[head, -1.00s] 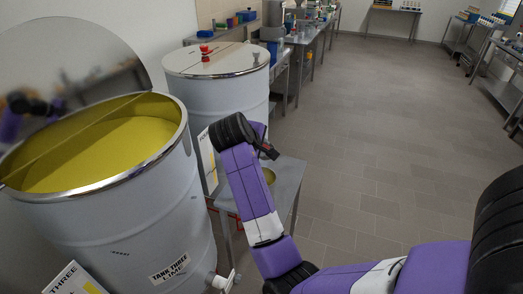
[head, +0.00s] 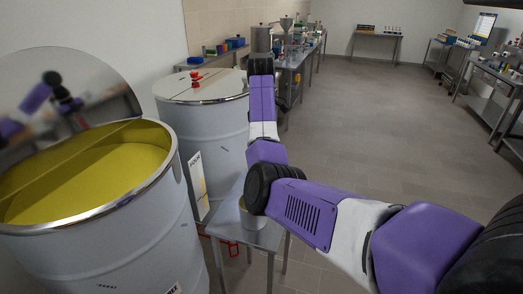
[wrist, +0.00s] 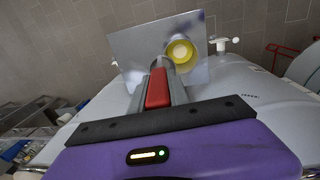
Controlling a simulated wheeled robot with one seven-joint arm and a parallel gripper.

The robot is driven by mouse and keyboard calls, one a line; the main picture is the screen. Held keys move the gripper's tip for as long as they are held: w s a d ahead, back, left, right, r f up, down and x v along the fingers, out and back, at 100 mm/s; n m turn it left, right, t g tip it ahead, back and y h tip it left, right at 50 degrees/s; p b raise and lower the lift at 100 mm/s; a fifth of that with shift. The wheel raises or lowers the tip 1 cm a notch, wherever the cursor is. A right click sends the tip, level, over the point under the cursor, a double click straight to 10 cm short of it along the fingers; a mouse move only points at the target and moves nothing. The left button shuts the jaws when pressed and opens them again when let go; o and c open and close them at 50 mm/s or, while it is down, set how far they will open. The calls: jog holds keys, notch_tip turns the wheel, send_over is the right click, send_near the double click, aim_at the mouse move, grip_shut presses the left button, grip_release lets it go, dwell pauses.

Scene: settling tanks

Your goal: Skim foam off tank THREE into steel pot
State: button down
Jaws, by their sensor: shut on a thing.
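Tank THREE (head: 140,235) is a large white drum at the left of the head view. Its round lid is raised, and yellow contents (head: 80,175) fill it below the rim, with a straight bar across the opening. A small steel pot (head: 250,226) stands on a low metal table right of the tank, partly hidden by my arm. In the wrist view the pot (wrist: 168,56) shows from above, yellow inside. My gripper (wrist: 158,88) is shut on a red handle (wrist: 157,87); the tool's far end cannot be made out. The gripper is hidden in the head view.
A closed second tank (head: 205,125) with a red knob on its lid stands behind tank THREE. The low metal table (head: 268,236) is close beside both. Benches line the back and right walls. The grey floor (head: 390,130) in the middle is clear.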

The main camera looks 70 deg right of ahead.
jog(key=shift+d+r+y, duration=0.25)
jog(key=shift+d+y, duration=0.15)
jog(key=shift+d, duration=0.1)
jog(key=shift+r, duration=0.1)
jog(key=shift+r, duration=2.4)
